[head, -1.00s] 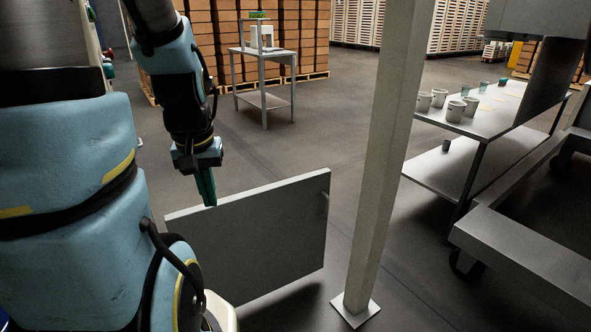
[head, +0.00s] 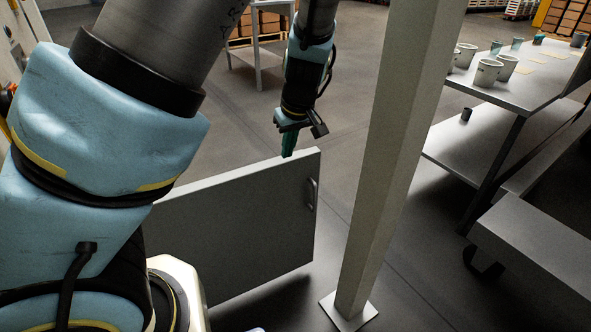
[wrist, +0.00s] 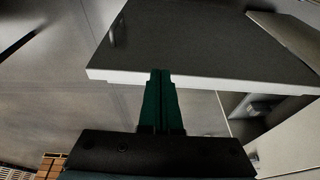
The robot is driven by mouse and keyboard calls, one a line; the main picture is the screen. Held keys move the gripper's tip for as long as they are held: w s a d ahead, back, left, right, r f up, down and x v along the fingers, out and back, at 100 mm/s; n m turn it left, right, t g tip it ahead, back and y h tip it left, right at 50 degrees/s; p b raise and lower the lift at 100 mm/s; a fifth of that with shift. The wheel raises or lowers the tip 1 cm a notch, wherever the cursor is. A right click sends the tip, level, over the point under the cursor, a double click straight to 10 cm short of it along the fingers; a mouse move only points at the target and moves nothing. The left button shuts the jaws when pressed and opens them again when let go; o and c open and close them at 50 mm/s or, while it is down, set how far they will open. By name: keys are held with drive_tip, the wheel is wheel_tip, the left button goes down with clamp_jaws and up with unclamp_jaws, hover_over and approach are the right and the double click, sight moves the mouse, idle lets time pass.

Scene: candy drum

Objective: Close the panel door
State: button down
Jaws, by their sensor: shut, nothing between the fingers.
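The panel door (head: 240,231) is a grey flat panel standing out, open, in the lower middle of the head view. Its handle (head: 312,193) is on its near face by the right edge. In the wrist view the door (wrist: 200,45) lies ahead with its pale top edge across the picture and a handle (wrist: 111,33) at upper left. My gripper (head: 288,150) has green fingers, shut and empty, at the door's top edge towards the handle end. In the wrist view the fingertips (wrist: 160,74) overlap that edge; I cannot tell whether they touch it.
A pale post (head: 387,170) stands on a floor plate just right of the door. A metal table (head: 510,85) with several white cups is at the right, with a cart frame (head: 535,240) in front of it. Open floor (head: 225,130) lies behind the door.

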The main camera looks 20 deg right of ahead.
sight(296, 163)
drive_tip(key=s+d+f+t, duration=0.1)
drive_tip(key=d, duration=0.4)
drive_tip(key=x, duration=0.3)
drive_tip(key=w+b+x, duration=0.1)
drive_tip(key=x, duration=0.3)
drive_tip(key=w+x, duration=0.1)
drive_tip(key=x, duration=0.2)
drive_tip(key=shift+w+d+r+b, duration=0.1)
drive_tip(key=shift+d+r+b, duration=0.05)
drive_tip(key=shift+b, duration=0.25)
drive_tip(key=shift+w, duration=0.55)
